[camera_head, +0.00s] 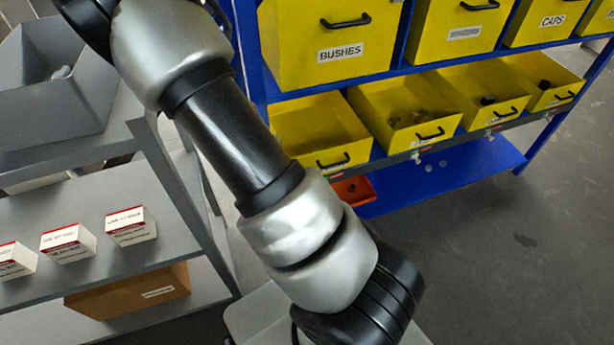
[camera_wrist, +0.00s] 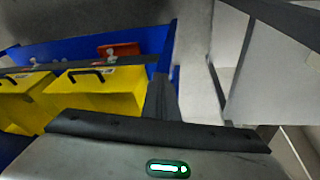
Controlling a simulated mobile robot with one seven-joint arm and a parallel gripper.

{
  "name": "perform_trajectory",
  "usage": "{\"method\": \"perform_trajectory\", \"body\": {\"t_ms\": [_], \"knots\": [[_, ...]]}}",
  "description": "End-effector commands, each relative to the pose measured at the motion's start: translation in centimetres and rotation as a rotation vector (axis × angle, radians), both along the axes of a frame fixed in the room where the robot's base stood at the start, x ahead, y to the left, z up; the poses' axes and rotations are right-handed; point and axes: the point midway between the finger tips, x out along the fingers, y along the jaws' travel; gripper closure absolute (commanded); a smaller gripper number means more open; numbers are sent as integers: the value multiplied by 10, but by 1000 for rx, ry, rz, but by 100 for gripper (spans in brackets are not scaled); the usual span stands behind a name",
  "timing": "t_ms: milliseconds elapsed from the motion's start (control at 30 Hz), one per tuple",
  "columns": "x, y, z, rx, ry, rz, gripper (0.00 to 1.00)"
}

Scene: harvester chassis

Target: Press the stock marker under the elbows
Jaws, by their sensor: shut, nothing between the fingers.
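In the head view, a row of open yellow bins stands on the blue rack. The near left bin (camera_head: 316,128) shows no clear contents. Small white-and-red markers (camera_head: 416,157) sit along the grey rail below them. I cannot tell which bin holds elbows, as no lower-bin label is readable. In the wrist view, my gripper (camera_wrist: 164,82) shows as a dark narrow shape, shut and empty, apart from the yellow bins (camera_wrist: 98,92). The head view hides it behind my arm.
Upper yellow drawers include one labelled BUSHES (camera_head: 325,42). A red tray (camera_head: 353,190) and small pale pieces lie on the blue bottom shelf (camera_head: 450,185). A grey shelf unit (camera_head: 95,270) at left holds white-and-red boxes (camera_head: 68,243) and a cardboard box (camera_head: 130,291). Floor at right is clear.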

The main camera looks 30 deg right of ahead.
Motion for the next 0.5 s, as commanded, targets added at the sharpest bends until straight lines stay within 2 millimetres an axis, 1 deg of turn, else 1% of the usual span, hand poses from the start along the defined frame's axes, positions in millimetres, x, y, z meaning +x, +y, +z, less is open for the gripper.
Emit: {"method": "perform_trajectory", "body": {"t_ms": [33, 100, 200, 333, 400, 500], "knots": [[-3, -15, -31, -53, 18, -9, 100], [-4, -34, -54, -121, 23, -21, 100], [-7, -58, -79, -204, 31, -28, 100], [-9, -80, -97, -282, 33, -30, 100], [-10, -86, -102, -306, 32, -31, 100], [-10, -91, -104, -323, 32, -30, 100]]}}
